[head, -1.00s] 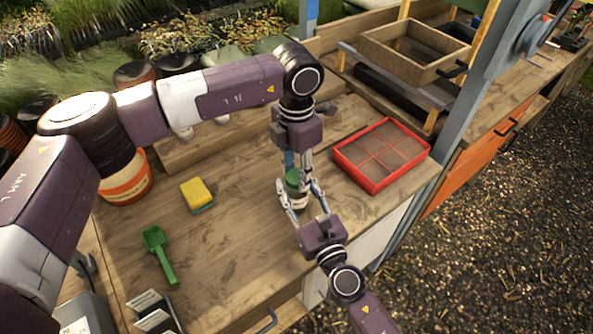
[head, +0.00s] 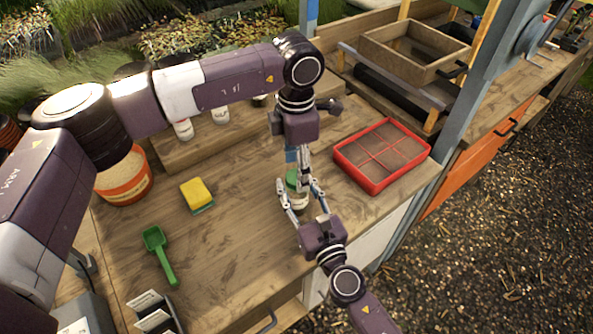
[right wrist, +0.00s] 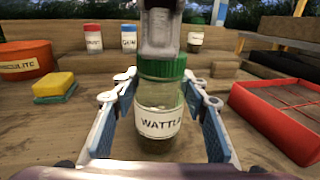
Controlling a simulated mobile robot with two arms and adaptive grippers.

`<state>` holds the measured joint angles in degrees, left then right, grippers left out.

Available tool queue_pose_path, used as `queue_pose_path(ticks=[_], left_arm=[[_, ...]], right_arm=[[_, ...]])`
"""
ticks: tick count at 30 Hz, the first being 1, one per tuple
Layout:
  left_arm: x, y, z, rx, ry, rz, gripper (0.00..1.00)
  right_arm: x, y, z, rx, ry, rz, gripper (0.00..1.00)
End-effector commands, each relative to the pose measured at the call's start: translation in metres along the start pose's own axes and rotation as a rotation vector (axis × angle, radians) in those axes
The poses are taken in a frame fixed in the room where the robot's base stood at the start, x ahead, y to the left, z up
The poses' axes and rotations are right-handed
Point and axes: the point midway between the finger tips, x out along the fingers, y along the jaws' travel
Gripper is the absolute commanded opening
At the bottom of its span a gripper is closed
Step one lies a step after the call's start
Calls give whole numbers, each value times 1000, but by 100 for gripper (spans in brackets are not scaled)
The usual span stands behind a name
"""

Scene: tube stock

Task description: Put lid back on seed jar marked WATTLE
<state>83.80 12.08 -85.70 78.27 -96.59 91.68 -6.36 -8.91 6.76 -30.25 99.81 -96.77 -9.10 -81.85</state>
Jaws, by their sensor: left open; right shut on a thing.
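The WATTLE jar (right wrist: 158,124) is clear with a white label and stands upright on the bench; in the head view its body (head: 300,203) is partly hidden by fingers. A green lid (right wrist: 162,68) sits on its mouth and looks level; the lid also shows in the head view (head: 291,180). My right gripper (head: 303,196) is shut on the jar's body, with blue pads on both sides in the right wrist view. My left gripper (head: 303,168) is open, pointing down over the lid. One of its fingers shows above the lid in the right wrist view.
A red divided tray (head: 350,170) is right of the jar. A yellow-green sponge (head: 197,194), green scoop (head: 158,250) and orange bucket (head: 128,180) are to the left. Red-lidded (right wrist: 93,38), blue-lidded (right wrist: 128,38) and green-lidded (right wrist: 195,40) jars stand on the step behind.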

Motion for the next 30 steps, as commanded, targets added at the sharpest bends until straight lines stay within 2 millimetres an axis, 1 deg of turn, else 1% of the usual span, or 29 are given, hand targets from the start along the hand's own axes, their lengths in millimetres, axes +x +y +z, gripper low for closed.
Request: queue_pose_path(ticks=[1,6,9,12,15,18,26,27,30], left_arm=[[-11,0,0,1,-2,2,55],[-49,1,1,1,-3,3,55],[-69,0,1,0,-3,2,55],[-84,0,0,0,-2,1,55],[-95,0,0,0,-1,1,55],[-100,0,0,0,0,0,55],[-102,0,0,0,0,-1,55],[-102,0,0,0,0,-1,55],[-101,0,0,0,0,-1,55]], right_arm=[[0,0,0,0,0,0,0],[0,0,0,0,0,0,0],[0,0,0,0,0,0,0],[0,0,0,0,0,0,0],[0,0,0,0,0,0,0],[0,0,0,0,0,0,0],[0,0,0,0,0,0,0],[0,0,0,0,0,0,42],[0,0,0,0,0,0,53]])
